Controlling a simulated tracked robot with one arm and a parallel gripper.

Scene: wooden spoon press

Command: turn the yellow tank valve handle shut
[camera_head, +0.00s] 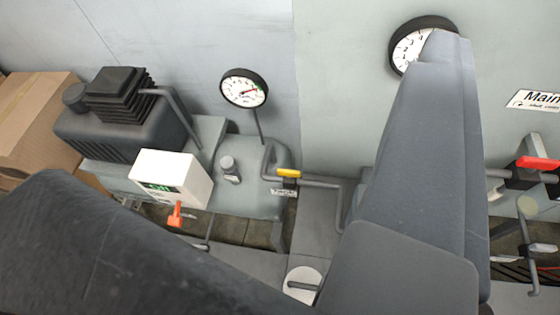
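The yellow valve handle (288,172) is near the centre of the view. It is small and lies roughly crosswise in the picture, about in line with the grey pipe (318,183) that leads right from it. A small white label (284,191) hangs just below it. My gripper (242,106) appears as two large grey fingers, one dark at lower left and one lighter at right. They are spread wide apart with nothing between them that they touch. The handle shows in the gap, apart from both fingers. The right finger hides part of the pipework and the wall gauge.
A grey tank (262,195) with a black-rimmed gauge (244,88) is behind the valve. A white box (171,178) with an orange lever (176,214) and a black compressor (120,125) are left. A red handle (537,163) is at right. A cardboard box (35,115) stands far left.

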